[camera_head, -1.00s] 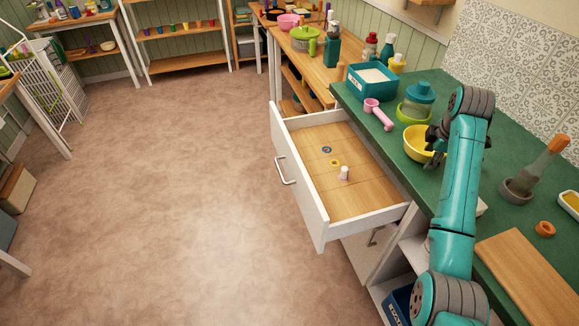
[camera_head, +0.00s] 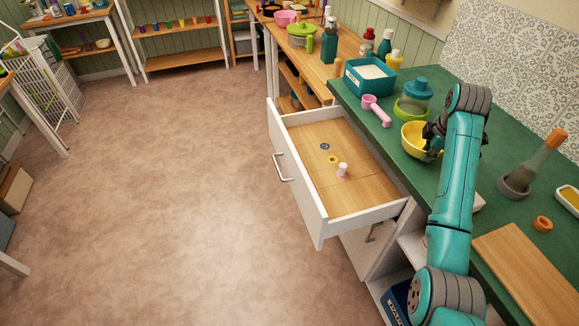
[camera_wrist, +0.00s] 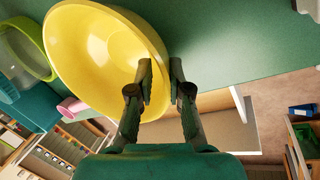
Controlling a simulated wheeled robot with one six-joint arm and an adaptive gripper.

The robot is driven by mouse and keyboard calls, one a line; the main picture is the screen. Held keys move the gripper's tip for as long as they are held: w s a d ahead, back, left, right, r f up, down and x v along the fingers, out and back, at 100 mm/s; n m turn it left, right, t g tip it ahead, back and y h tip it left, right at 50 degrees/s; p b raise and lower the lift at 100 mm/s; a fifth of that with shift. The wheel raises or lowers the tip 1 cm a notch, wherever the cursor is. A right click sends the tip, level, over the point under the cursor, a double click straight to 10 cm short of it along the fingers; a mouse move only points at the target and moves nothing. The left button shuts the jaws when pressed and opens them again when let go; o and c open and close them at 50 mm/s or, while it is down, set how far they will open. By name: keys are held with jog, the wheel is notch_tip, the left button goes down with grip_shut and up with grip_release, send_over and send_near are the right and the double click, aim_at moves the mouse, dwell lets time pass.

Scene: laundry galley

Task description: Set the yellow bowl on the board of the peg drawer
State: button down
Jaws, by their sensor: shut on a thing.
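The yellow bowl (camera_head: 413,138) is at the green counter's front edge in the head view, just left of my gripper (camera_head: 434,140). In the wrist view the bowl (camera_wrist: 90,55) fills the upper left, with its rim between the fingers of my gripper (camera_wrist: 160,85). My gripper is shut on that rim. Whether the bowl touches the counter I cannot tell. The peg drawer (camera_head: 292,192) stands open below and left of the counter.
Much of the drawer board is bare. The floor to the left is open.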

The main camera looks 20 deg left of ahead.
jog(key=shift+r, duration=0.2)
jog(key=shift+r, duration=2.35)
